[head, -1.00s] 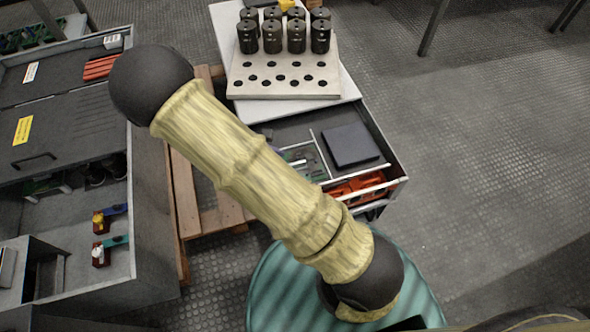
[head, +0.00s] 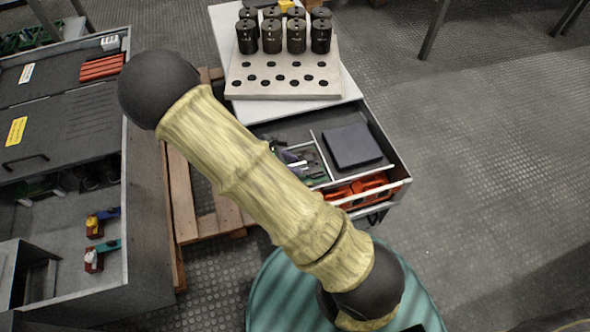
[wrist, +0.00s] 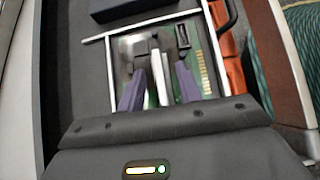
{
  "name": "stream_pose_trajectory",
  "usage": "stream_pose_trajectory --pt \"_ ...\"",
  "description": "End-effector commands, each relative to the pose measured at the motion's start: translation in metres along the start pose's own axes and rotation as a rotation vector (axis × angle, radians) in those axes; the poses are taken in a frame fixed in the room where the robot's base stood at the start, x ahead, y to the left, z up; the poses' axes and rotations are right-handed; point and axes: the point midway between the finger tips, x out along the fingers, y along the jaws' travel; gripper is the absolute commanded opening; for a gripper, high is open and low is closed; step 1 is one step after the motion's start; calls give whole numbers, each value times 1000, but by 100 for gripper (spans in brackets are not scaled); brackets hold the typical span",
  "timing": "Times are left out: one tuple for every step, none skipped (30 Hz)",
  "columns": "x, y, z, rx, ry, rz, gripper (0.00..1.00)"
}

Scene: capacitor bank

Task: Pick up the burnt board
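A green circuit board (wrist: 206,62) with gold edge contacts and dark parts lies in a divided compartment of the open drawer, in the wrist view. Burn marks are not clear at this blur. My gripper (wrist: 160,68) reaches over this compartment. Its two purple fingers are apart, with a pale upright piece and a dark part visible between them; I cannot tell whether they touch. In the head view the compartment shows beyond my arm, with my gripper (head: 291,160) partly hidden there.
The drawer (head: 398,168) also holds a dark flat box (head: 352,146) and orange items (head: 362,189). Above it stands a perforated block (head: 285,86) with several black capacitors (head: 296,37). A grey cabinet (head: 75,245) and wooden pallet (head: 185,205) are left.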

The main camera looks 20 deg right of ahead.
Motion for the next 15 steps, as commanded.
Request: stream_pose_trajectory --pt "0 0 0 0 0 0 35" --pt "0 0 0 0 0 0 35" --pt "0 0 0 0 0 0 35" --pt "0 0 0 0 0 0 35" --pt "0 0 0 0 0 0 35" --pt "0 0 0 0 0 0 35" --pt "0 0 0 0 0 0 35" --pt "0 0 0 0 0 0 35" --pt "0 0 0 0 0 0 35" --pt "0 0 0 0 0 0 35" --pt "0 0 0 0 0 0 29" --pt "0 0 0 0 0 0 21" --pt "0 0 0 0 0 0 15" --pt "0 0 0 0 0 0 9" --pt "0 0 0 0 0 0 1"
